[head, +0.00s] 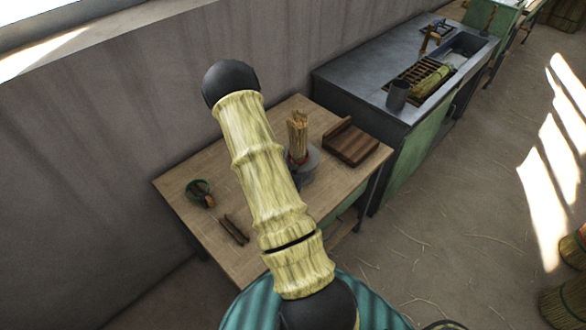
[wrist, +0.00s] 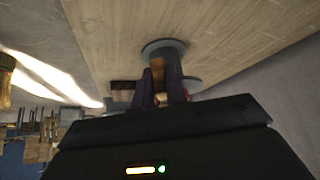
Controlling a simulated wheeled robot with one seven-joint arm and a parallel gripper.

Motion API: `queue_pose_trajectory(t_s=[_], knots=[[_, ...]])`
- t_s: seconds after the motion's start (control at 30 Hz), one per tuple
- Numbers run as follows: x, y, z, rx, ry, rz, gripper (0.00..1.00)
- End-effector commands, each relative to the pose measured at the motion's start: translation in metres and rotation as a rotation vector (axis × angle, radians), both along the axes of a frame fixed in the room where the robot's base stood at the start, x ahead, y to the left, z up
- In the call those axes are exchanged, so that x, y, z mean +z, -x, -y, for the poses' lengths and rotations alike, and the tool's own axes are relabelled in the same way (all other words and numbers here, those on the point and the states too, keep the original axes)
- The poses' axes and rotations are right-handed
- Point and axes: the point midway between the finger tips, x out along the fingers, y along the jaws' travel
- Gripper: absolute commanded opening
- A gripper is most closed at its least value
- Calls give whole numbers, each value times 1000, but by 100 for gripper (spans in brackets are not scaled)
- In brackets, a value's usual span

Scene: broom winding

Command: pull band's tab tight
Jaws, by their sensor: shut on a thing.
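A bundle of straw (head: 298,135) stands upright in a grey round holder (head: 312,164) on the wooden table. A red band (head: 293,159) shows around its lower part, partly hidden by my arm. My gripper is mostly hidden behind my arm in the head view, beside the holder. In the wrist view my gripper (wrist: 162,88) is at the grey holder (wrist: 163,48), its dark fingers close together. The tab's far end is hidden.
A green-sided sink counter (head: 345,80) stands at the right. A wall runs behind the table.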

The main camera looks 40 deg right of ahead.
Motion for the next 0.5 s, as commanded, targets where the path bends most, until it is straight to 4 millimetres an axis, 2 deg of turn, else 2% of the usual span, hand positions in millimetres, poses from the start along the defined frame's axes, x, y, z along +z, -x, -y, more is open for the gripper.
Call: queue_pose_trajectory(t_s=[0.5], knots=[[0,7,-10,-1,0,0,0]])
